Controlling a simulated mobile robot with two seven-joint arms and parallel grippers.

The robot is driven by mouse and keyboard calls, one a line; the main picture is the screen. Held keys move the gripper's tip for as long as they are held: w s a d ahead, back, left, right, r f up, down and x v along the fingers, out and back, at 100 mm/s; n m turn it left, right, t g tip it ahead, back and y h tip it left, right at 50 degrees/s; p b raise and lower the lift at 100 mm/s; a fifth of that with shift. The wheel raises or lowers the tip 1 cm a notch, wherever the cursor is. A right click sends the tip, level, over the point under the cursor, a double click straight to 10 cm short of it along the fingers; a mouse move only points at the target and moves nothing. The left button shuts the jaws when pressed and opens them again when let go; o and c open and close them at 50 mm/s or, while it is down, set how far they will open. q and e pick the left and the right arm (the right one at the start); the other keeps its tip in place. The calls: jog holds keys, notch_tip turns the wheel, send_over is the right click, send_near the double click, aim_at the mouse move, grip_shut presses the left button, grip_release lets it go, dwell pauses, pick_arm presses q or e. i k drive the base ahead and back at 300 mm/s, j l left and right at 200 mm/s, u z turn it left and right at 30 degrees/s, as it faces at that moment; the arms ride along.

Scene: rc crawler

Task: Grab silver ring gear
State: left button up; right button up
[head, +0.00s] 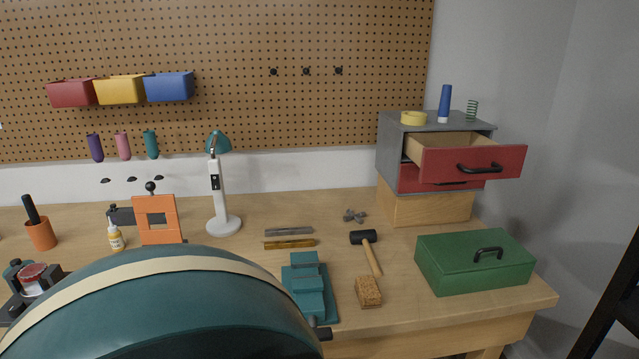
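I see no clear silver ring gear in the head view. A small grey metal piece (354,215) lies on the workbench (405,250) in front of the wooden block under the drawer cabinet. It looks like a cluster of lobes, and I cannot tell whether it is a gear. The upper red drawer (470,162) of the grey cabinet (390,140) is pulled out; the visible part of its inside looks bare. Neither of my grippers is in view.
A large teal curved shape with a cream band hides the bench's lower left. A green toolbox (470,268), mallet (364,238), cork-coloured block (368,292), teal vise (308,290), grey and brass bars, white lamp (222,222) and orange frame (158,235) stand on the bench.

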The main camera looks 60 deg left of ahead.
aim_at(33, 273)
jog(key=u, duration=3.55)
jog(key=j+z, duration=0.1)
jog(key=z, duration=0.3)
jog(key=i+j+z, duration=0.1)
jog(key=z, duration=0.3)
jog(key=j+z, duration=0.15)
jog(key=z, duration=0.25)
jog(key=j+z, duration=0.15)
jog(key=z, duration=0.25)
jog(key=k+j+z, duration=0.2)
jog(key=j, duration=0.15)
jog(key=j+z, duration=0.25)
jog(key=k+j+z, duration=0.2)
jog(key=j, duration=0.2)
jog(key=i, duration=0.1)
